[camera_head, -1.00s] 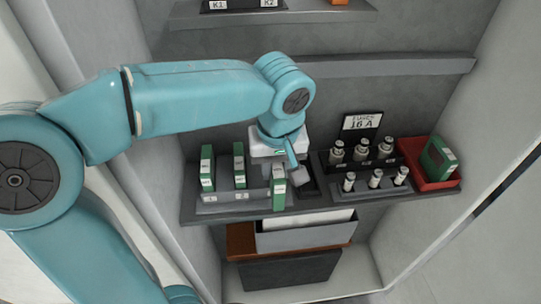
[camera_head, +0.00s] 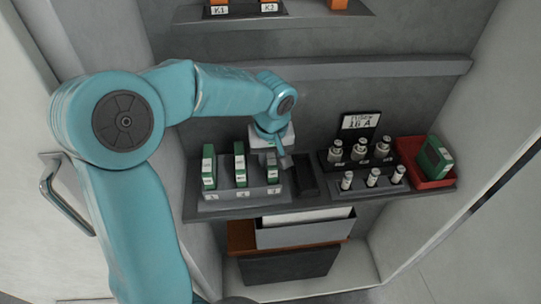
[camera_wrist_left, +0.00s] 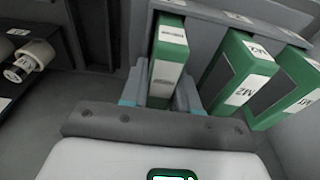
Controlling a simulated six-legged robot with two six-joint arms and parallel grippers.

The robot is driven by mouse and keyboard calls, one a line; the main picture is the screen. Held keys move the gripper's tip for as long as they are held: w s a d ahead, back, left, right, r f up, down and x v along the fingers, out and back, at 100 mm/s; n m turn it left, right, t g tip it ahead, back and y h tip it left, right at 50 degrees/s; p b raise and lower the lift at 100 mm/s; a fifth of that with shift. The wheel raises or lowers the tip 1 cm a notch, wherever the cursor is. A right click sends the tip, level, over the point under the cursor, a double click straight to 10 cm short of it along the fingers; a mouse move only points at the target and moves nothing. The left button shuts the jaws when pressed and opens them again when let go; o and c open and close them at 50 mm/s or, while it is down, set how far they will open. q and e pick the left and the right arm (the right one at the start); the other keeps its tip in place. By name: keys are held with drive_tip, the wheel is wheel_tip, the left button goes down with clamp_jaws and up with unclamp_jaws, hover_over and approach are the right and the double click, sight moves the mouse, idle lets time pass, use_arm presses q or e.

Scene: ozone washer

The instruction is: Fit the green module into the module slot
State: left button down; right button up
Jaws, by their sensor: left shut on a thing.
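The green module (camera_head: 272,167) stands upright at the right end of the grey slotted rack (camera_head: 238,192), in line with two other green modules (camera_head: 209,166) (camera_head: 240,164). My left gripper (camera_head: 276,151) is shut on it from above. In the left wrist view, the held module (camera_wrist_left: 168,66) sits between the two fingers of my left gripper (camera_wrist_left: 163,98), with its far end by the grey rack (camera_wrist_left: 240,18). Its lower part is hidden, so I cannot tell how deep it sits. My right gripper is not in view.
A black fuse holder (camera_head: 327,165) with several fuses stands right of the rack. A red tray (camera_head: 424,178) holds another green module (camera_head: 435,157). A dark empty block (camera_head: 305,178) lies between rack and fuses. Cabinet walls enclose both sides.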

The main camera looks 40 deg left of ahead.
use_arm(q)
drive_tip(key=shift+d+r, duration=0.1)
drive_tip(key=shift+d, duration=0.15)
drive_tip(key=c, duration=0.8)
unclamp_jaws()
drive_tip(key=shift+a+f, duration=0.2)
drive_tip(key=shift+c, duration=0.2)
drive_tip(key=shift+d+r, duration=0.1)
drive_tip(key=shift+d, duration=0.05)
drive_tip(key=shift+r, duration=0.25)
drive_tip(key=r, duration=0.7)
drive_tip(key=s+d+r, duration=0.1)
drive_tip(key=r, duration=0.2)
drive_tip(key=shift+r, duration=0.4)
drive_tip(key=shift+s+d+r, duration=0.1)
drive_tip(key=shift+d+r, duration=0.05)
drive_tip(key=shift+r, duration=0.25)
